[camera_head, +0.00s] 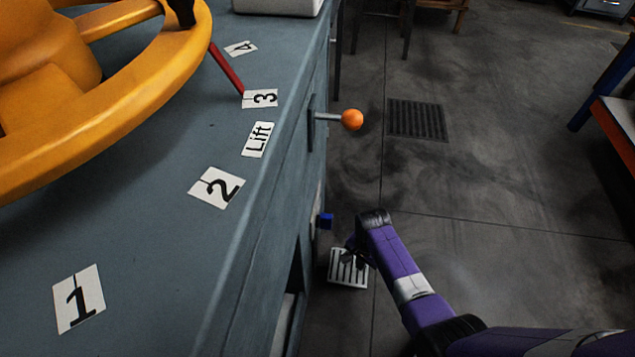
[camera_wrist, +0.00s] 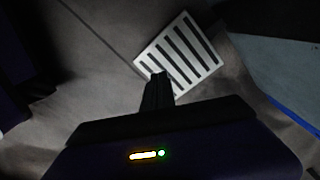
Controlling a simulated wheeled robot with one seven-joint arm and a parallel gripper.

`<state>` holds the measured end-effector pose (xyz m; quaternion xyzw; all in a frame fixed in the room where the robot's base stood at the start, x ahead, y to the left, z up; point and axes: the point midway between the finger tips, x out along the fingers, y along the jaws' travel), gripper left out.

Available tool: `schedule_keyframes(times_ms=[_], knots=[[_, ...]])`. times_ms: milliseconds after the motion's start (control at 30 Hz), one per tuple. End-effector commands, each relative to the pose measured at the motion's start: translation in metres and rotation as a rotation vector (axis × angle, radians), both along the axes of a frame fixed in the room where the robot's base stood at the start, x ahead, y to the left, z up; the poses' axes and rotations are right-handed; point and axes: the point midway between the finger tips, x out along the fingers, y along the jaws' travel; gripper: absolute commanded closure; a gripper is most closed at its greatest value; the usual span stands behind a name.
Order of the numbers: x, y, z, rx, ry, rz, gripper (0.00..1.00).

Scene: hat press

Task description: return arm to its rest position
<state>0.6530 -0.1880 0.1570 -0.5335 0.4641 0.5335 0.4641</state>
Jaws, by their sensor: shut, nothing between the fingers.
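My arm (camera_head: 400,275) is purple with a silver band and reaches in from the lower right. Its end hangs low beside the grey-blue machine's side. My gripper (camera_head: 355,248) points down, small and dark in the head view, above a white slotted plate (camera_head: 348,269). In the wrist view my gripper (camera_wrist: 158,78) has its fingers together with nothing between them. The white slotted plate (camera_wrist: 195,45) lies beyond the fingertips there, partly covered by them.
The grey-blue machine (camera_head: 140,215) fills the left, with a yellow wheel (camera_head: 140,90), a red pointer (camera_head: 226,68) and number labels on top. An orange-ball lever (camera_head: 352,120) sticks out of its side. A dark floor grate (camera_head: 417,120) and open floor lie right; an orange-edged table stands far right.

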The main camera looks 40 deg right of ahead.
Motion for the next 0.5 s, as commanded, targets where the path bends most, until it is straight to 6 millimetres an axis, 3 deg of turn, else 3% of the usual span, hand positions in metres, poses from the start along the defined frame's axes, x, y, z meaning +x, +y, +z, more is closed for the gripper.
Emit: schedule_keyframes(times_ms=[267, 367, 500], knots=[[-0.001, 0.004, -0.002, -0.003, -0.008, 0.012, 1.00], [-0.007, 0.019, -0.007, -0.017, -0.046, 0.058, 1.00], [-0.021, 0.056, -0.012, -0.064, -0.153, 0.189, 1.00]])
